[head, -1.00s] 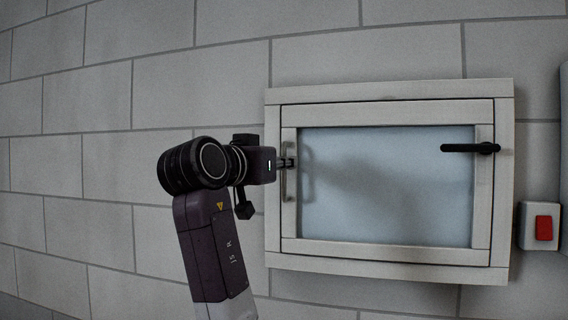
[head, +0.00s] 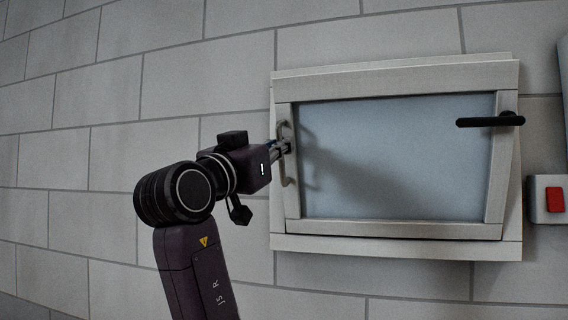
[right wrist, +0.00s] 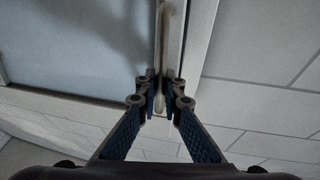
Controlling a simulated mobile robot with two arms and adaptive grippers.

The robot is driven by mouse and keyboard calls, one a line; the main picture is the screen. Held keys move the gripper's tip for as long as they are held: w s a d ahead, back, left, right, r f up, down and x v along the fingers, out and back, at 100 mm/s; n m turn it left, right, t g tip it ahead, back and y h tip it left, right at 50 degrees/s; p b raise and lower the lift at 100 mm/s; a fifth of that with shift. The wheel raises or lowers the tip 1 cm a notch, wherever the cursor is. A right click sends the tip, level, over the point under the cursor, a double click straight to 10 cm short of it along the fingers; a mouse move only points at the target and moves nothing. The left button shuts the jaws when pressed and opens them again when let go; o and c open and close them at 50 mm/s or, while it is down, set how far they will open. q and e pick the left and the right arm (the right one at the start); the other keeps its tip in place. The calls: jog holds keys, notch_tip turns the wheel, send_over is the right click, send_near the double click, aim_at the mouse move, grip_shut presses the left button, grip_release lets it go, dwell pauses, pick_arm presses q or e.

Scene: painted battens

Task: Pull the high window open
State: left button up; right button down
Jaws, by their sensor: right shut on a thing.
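The high window (head: 395,230) is set in a grey block wall, with a pale frame and a frosted pane (head: 400,160). Its sash leans out from the frame at the top, while the bottom edge stays close to the frame. A pale bar handle (head: 289,181) stands upright on the left side of the sash. My right gripper (head: 286,148) is shut on this handle, coming from the left. In the right wrist view the fingers (right wrist: 160,88) close around the handle (right wrist: 163,45). A black lever (head: 490,120) sits level on the right side of the sash. My left gripper is out of view.
A pale box with a red button (head: 554,199) is on the wall right of the window. A blue-grey edge (head: 564,95) shows at the far right. The wall (head: 100,110) left of the window is bare.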

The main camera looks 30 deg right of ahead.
pick_arm(q)
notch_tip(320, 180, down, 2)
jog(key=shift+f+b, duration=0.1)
jog(key=shift+b, duration=0.45)
pick_arm(e)
jog(key=shift+s+a+f+h, duration=0.35)
jog(key=shift+a+f+h, duration=0.05)
jog(key=shift+a+f, duration=0.05)
jog(key=c, duration=2.1)
grip_release()
jog(key=shift+r, duration=0.1)
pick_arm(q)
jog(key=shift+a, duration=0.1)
pick_arm(e)
jog(key=shift+a, duration=0.1)
jog(key=v, duration=1.2)
